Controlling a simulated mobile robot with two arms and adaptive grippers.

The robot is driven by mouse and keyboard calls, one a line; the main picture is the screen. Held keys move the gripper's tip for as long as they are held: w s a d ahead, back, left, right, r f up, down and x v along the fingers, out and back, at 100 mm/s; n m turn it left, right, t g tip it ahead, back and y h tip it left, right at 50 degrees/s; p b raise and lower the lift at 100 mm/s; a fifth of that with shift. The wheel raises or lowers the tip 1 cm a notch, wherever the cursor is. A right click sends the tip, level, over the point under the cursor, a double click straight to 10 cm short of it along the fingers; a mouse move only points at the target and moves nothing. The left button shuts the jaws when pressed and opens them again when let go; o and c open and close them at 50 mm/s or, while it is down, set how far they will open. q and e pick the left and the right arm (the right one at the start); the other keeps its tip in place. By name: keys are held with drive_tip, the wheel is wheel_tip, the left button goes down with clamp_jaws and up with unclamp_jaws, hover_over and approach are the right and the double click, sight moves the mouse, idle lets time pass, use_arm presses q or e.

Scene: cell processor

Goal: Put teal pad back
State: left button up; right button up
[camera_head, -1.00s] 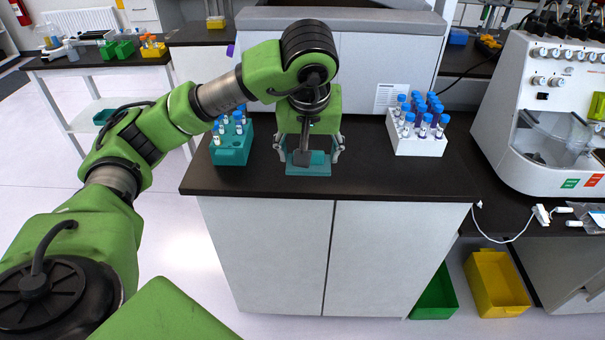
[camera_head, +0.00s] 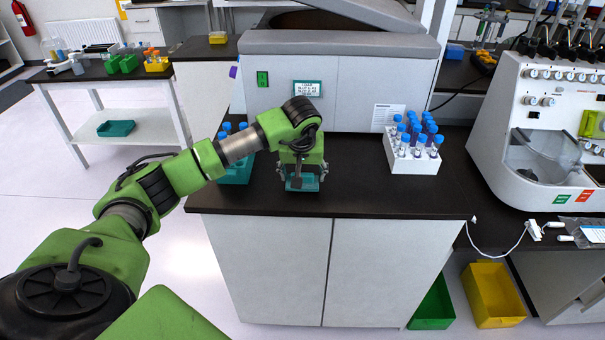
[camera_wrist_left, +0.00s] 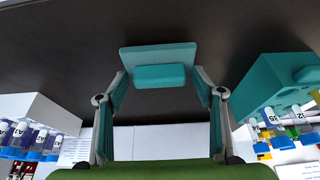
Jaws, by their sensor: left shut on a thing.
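The teal pad (camera_head: 306,184) is a flat plate with a raised block, over the front part of the dark counter. In the left wrist view the pad (camera_wrist_left: 158,53) shows its block (camera_wrist_left: 160,77) between the fingers. My left gripper (camera_head: 297,178) points down and is shut on the pad; it also shows in the left wrist view (camera_wrist_left: 161,84). I cannot tell whether the pad touches the counter. My right gripper is not in view.
A teal tube rack (camera_head: 236,174) stands close left of the gripper, partly behind my arm. A white tube rack (camera_head: 412,163) with blue-capped tubes stands to the right. A large grey machine (camera_head: 345,85) is behind. The counter between pad and white rack is clear.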

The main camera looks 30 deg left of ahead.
use_arm(q)
drive_tip(key=shift+f, duration=0.6)
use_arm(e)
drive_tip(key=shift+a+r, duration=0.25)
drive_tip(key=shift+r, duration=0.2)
use_arm(q)
drive_tip(key=shift+f, duration=0.25)
drive_tip(key=o, duration=1)
drive_tip(key=shift+o, duration=0.2)
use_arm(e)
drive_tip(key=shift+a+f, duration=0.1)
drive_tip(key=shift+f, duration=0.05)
